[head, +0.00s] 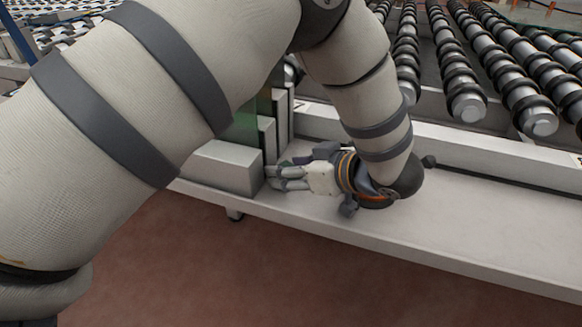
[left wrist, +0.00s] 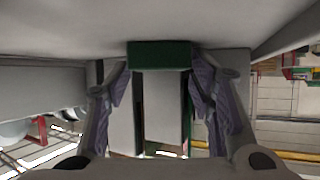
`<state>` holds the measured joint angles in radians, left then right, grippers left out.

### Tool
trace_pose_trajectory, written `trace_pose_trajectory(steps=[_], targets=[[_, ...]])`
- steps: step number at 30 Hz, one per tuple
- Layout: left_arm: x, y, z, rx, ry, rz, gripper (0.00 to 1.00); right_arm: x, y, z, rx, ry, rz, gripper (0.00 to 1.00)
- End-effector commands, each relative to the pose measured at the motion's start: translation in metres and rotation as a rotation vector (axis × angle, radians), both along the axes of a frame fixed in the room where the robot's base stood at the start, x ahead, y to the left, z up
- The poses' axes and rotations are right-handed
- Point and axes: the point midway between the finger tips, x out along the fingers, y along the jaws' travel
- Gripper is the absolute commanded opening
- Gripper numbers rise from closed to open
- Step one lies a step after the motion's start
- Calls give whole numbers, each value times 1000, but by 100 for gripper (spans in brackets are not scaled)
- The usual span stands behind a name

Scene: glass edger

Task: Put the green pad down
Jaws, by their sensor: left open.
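The green pad (left wrist: 160,55) shows in the left wrist view as a short dark green block against the pale surface at the top of the picture. My left gripper (left wrist: 160,88) is open, with one finger on each side of the pad; gaps to the fingertips are small, and I cannot tell whether either touches it. In the head view my left gripper (head: 285,178) is low over the white ledge (head: 440,215), pointing left at a white block. I cannot make out the pad in that view. My right gripper is not in view.
The white block (head: 222,167) stands at the ledge's left end, beside upright pale plates (head: 267,138) and a dark green panel (head: 243,125). Rows of black-ringed rollers (head: 460,80) lie behind the ledge. The ledge to the right is clear.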

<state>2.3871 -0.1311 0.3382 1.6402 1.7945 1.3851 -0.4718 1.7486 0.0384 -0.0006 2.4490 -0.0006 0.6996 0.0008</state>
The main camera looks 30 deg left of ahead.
Motion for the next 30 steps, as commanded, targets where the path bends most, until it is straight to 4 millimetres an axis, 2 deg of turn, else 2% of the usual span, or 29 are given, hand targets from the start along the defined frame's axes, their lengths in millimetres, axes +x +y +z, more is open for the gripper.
trace_pose_trajectory(steps=[2,5,12,16,21,30], targets=[[0,0,4,0,-2,0,49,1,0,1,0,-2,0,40],[-2,-15,11,-1,-2,-2,49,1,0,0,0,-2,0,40],[-11,-73,41,0,-1,-3,49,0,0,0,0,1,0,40],[-15,-94,53,0,-1,-2,49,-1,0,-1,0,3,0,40],[-17,-105,59,-1,2,-1,49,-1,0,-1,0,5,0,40],[-17,-105,59,0,1,0,49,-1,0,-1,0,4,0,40]])
